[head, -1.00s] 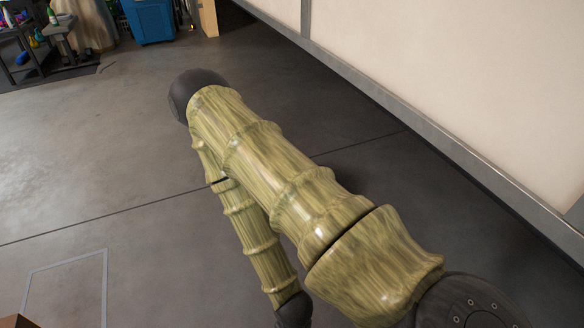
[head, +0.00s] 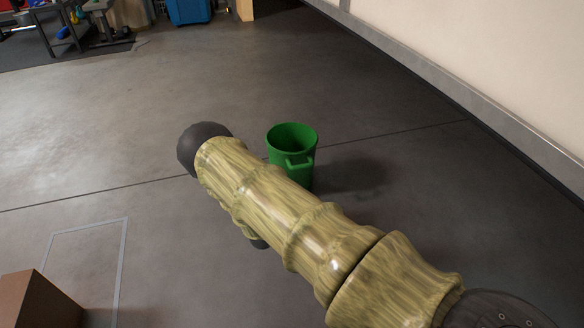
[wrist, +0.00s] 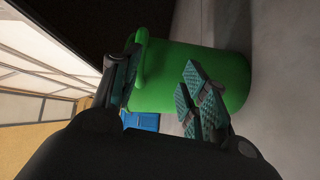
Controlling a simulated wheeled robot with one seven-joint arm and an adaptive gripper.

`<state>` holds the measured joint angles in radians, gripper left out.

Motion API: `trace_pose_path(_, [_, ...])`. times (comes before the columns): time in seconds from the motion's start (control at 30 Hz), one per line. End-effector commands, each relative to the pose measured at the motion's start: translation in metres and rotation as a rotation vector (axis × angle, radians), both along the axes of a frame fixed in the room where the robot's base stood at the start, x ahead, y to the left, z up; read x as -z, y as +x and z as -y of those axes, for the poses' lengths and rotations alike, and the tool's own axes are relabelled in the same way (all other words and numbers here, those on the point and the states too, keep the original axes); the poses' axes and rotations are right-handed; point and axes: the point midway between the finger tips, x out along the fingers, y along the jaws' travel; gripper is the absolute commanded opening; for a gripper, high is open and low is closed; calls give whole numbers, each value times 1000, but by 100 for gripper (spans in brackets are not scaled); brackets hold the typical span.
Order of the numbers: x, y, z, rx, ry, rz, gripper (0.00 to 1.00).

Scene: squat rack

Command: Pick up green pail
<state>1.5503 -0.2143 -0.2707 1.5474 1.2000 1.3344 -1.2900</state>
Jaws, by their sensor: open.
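The green pail (head: 295,139) stands upright on the floor just beyond my arm in the head view. Its handle (head: 299,162) is on the side facing me, and my arm hides part of its lower left. In the wrist view the pail (wrist: 205,70) appears turned sideways and large, close to my gripper (wrist: 160,88). The gripper is open, with one finger near the pail's handle and the other, teal-padded, overlapping the pail's body in the picture. I cannot tell whether either finger touches it. The head view does not show the fingers.
A brown box (head: 38,302) sits at the lower left. A pale wall (head: 490,60) runs along the right. A blue bin (head: 188,10) and a dark table (head: 55,32) stand at the back.

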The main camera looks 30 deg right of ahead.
Motion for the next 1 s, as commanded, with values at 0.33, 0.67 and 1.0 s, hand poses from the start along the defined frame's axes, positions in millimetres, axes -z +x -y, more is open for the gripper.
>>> trace_pose_path(0.33, [-16,26,-3,86,-132,26,44])
trace_pose_path(0.67, [-21,46,34,85,-130,25,44])
trace_pose_path(1.0, [-25,54,52,84,-129,25,44])
